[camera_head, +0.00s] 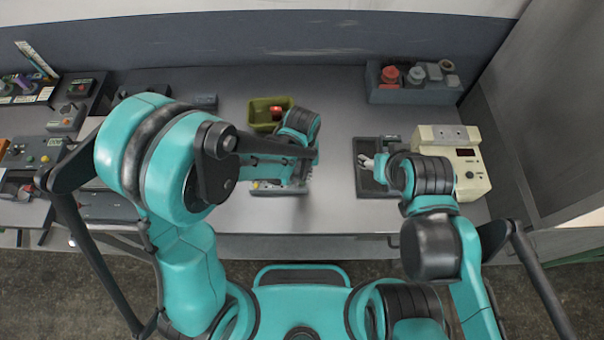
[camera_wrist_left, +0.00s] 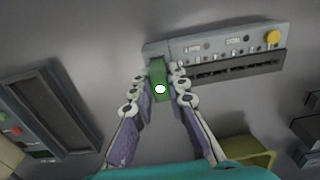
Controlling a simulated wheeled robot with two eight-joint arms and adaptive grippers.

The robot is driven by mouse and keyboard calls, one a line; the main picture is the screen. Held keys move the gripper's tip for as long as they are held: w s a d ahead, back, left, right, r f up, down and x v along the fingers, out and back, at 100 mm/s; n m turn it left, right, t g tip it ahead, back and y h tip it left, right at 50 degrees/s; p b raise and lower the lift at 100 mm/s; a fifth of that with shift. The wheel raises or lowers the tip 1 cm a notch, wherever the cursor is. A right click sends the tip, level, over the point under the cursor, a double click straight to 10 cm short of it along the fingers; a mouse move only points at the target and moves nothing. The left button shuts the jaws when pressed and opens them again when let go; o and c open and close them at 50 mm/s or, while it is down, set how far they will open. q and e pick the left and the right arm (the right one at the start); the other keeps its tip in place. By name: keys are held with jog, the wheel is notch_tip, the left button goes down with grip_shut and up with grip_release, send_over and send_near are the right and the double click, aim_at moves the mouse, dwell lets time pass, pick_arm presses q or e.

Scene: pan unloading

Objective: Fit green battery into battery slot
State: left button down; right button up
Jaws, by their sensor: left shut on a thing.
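The green battery (camera_wrist_left: 158,72) shows in the left wrist view with a white round end facing the camera. My left gripper (camera_wrist_left: 160,96) is shut on it, one finger on each side. The battery's far end is at the left end of a grey device (camera_wrist_left: 215,52) with a row of dark slots and a yellow knob. I cannot tell whether that end is inside a slot. In the head view this device (camera_head: 275,190) is mostly hidden under my left arm, as is the battery. My right gripper (camera_head: 372,162) is over a dark tray; its finger gap is unclear.
An olive bin (camera_head: 258,120) with a red item stands behind the left gripper. The dark tray (camera_head: 366,186) and a cream instrument (camera_head: 455,155) are at right. A grey bin (camera_head: 405,96) of parts is at the back right. Control boxes crowd the left. Table between is clear.

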pick_arm(q)
jog(key=c, duration=1.4)
grip_release()
jog(key=shift+c, duration=0.2)
notch_tip(320, 180, up, 12)
jog(key=s+a+f+t+b, duration=0.2)
jog(key=a+b, duration=0.3)
jog(key=a, duration=0.4)
jog(key=s+a+f+t+b, duration=0.2)
jog(key=a+t+b, duration=0.3)
jog(key=a, duration=0.3)
jog(key=shift+s+a, duration=0.4)
jog(key=shift+s, duration=0.2)
